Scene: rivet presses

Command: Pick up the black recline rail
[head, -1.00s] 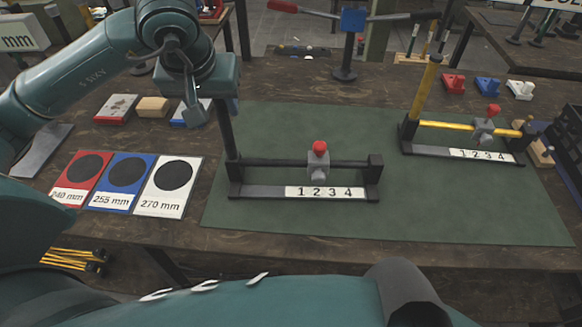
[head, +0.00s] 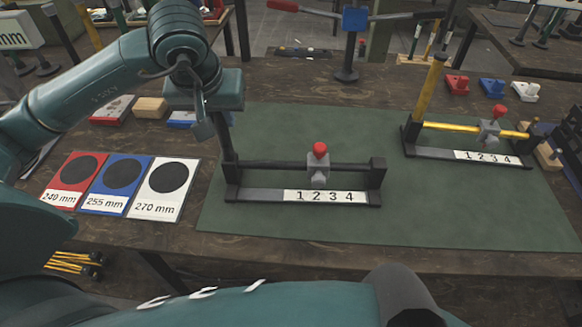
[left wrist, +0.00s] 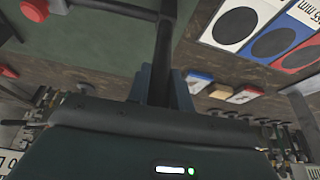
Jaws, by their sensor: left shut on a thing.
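The black recline rail (head: 265,164) lies across the black stand marked 1 2 3 4 (head: 268,196) on the green mat. Its black upright arm (head: 224,140) rises at the left end. A grey clamp with a red knob (head: 319,165) sits around the rail's middle. My left gripper (head: 220,108) is at the top of the upright, shut on it; its fingertips are mostly hidden by its own body in the head view. In the left wrist view the black upright (left wrist: 162,55) runs down between the fingers (left wrist: 158,85). My right gripper is not in view.
A yellow rail (head: 450,127) with its own stand is at the right of the green mat (head: 420,205). Red, blue and white length cards (head: 163,190) lie at the left. Small coloured blocks (head: 491,88) stand at the back right. The front of the mat is clear.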

